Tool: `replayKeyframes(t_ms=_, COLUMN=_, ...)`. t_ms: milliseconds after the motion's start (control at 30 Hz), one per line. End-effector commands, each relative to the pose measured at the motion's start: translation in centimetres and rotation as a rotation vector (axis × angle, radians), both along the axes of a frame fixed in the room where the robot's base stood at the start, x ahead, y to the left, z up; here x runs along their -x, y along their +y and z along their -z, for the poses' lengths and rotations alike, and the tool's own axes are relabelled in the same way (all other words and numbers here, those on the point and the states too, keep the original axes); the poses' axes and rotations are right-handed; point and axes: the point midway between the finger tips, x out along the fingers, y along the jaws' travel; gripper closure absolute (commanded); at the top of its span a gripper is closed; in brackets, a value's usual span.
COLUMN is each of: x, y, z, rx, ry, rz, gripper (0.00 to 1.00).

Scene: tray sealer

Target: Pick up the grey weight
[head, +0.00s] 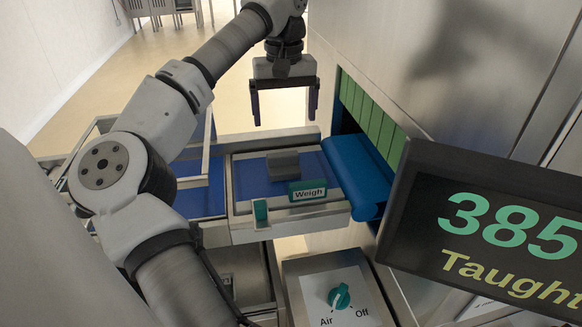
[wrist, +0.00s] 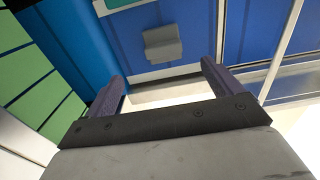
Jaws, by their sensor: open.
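The grey weight (head: 284,164) is a small dull block on the blue weigh plate (head: 250,179), behind the green "Weigh" label (head: 307,191). In the wrist view the weight (wrist: 161,43) shows beyond and between my fingers, near the top. My gripper (head: 285,119) hangs above and behind the weigh plate in the head view, fingers pointing down. It is open and empty, and apart from the weight. In the wrist view my gripper (wrist: 163,78) has its two fingers wide apart, with the weight between their lines but farther off.
A blue roller belt (head: 352,172) runs right of the weigh plate towards green curtain strips (head: 366,117). A dark display (head: 495,225) reading "385" and "Taught" stands at the front right. An Air/Off knob (head: 339,296) sits below. A metal frame (head: 206,140) stands left of the plate.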

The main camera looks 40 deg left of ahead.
Motion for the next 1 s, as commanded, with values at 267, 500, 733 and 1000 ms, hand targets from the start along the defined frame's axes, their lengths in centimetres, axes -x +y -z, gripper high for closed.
replayKeyframes(t_ms=267, x=0.1, y=0.0, z=5.2, rx=0.004, ry=0.002, rz=0.001, gripper=0.09)
replayKeyframes(t_ms=500, x=0.0, y=0.0, z=7.7, rx=0.002, ry=0.001, rz=0.001, gripper=0.09)
replayKeyframes(t_ms=733, x=0.1, y=0.5, z=10.1, rx=0.005, ry=0.002, rz=0.000, gripper=0.09)
replayKeyframes(t_ms=1000, x=0.0, y=0.5, z=13.0, rx=0.002, ry=-0.001, rz=0.001, gripper=0.09)
